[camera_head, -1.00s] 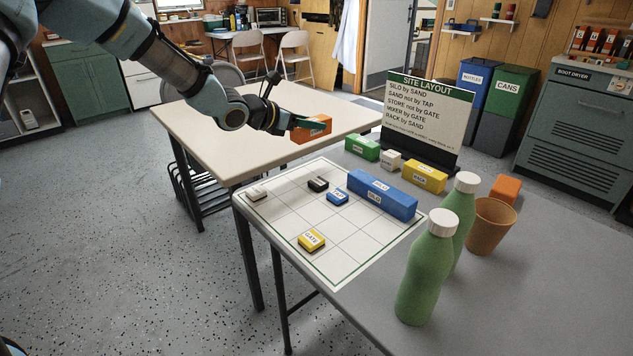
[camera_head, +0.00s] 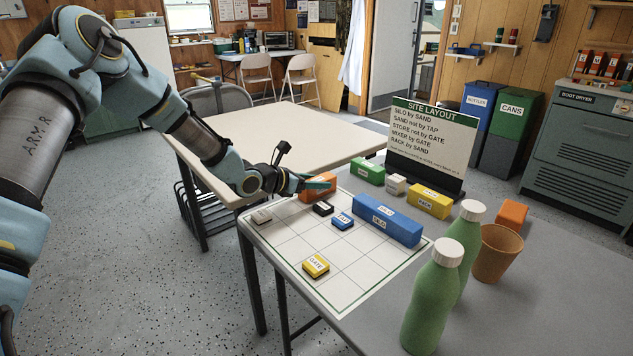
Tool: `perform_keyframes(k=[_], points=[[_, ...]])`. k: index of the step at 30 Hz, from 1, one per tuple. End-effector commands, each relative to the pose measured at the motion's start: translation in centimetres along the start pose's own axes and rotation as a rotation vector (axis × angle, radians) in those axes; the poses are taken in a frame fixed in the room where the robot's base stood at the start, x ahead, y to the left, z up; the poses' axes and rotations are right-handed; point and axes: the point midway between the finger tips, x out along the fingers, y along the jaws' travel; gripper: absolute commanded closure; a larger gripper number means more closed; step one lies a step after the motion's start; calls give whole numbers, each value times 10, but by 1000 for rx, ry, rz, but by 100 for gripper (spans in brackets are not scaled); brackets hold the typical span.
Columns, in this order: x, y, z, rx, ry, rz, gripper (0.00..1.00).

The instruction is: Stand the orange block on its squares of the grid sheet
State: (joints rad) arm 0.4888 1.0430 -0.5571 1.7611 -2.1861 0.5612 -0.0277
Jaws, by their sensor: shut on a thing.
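The orange block (camera_head: 316,194) is in my gripper (camera_head: 318,184), whose teal fingers are shut on it. It is at the far edge of the grid sheet (camera_head: 287,247), just behind the small black tile (camera_head: 323,208). I cannot tell whether it touches the sheet. A long blue SILO block (camera_head: 388,221) lies on the sheet's far right squares. A blue TAP tile (camera_head: 343,221), a yellow GATE tile (camera_head: 316,266) and a pale tile (camera_head: 262,216) also lie on the sheet. The SITE LAYOUT sign (camera_head: 432,141) stands behind.
Behind the sheet are a green block (camera_head: 367,171), a white block (camera_head: 395,184) and a yellow block (camera_head: 429,201). Two green bottles (camera_head: 430,300), a brown cup (camera_head: 497,253) and another orange block (camera_head: 512,214) stand at the right. The sheet's near squares are mostly clear.

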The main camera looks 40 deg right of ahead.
Motion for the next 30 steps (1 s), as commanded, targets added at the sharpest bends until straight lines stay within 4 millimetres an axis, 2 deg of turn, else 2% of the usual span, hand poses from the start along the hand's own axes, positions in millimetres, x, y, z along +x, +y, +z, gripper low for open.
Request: perform_keyframes(k=[4,5,12,23,26,30], points=[[1,0,-2,0,0,0,100],[1,0,-2,0,0,0,48],[0,0,-2,-1,0,-1,21],[-4,0,0,-1,1,0,20],[-18,1,0,0,0,1,20],[-47,2,-1,0,1,3,20]])
